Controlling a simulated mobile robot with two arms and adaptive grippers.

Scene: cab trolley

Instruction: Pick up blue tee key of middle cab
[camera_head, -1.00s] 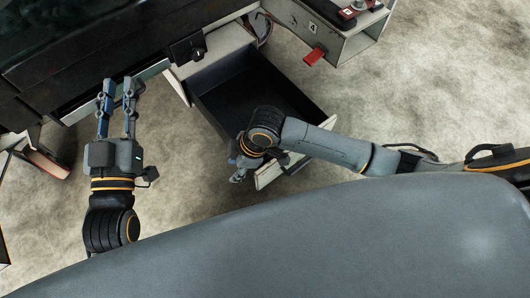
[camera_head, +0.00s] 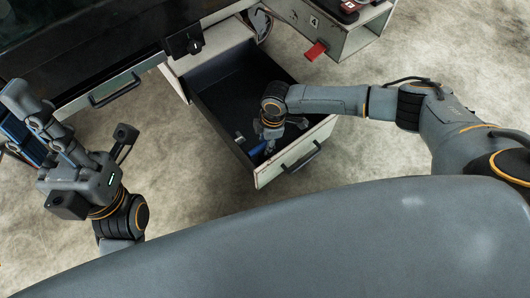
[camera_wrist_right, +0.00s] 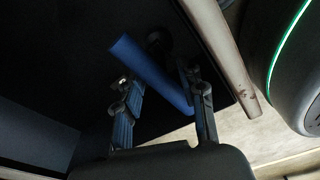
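The blue tee key (camera_head: 257,149) lies inside the open drawer, near its front. In the right wrist view its blue bar (camera_wrist_right: 150,72) runs slantwise between my fingers, and a dark round part shows beside it. My right gripper (camera_head: 266,140) reaches down into the drawer, partly hidden under my wrist. In the right wrist view the right gripper (camera_wrist_right: 160,88) is open, its two fingers apart on either side of the bar. I cannot tell whether they touch it. My left gripper (camera_head: 22,118) is away at the left, seen from the side, with its fingers apart.
The drawer (camera_head: 215,122) is pulled out, its pale front panel (camera_head: 318,138) and dark handle (camera_head: 302,158) close to my right gripper. A cabinet side with a red tab (camera_head: 315,50) stands at the upper right. The floor (camera_head: 400,50) right of the drawer is clear.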

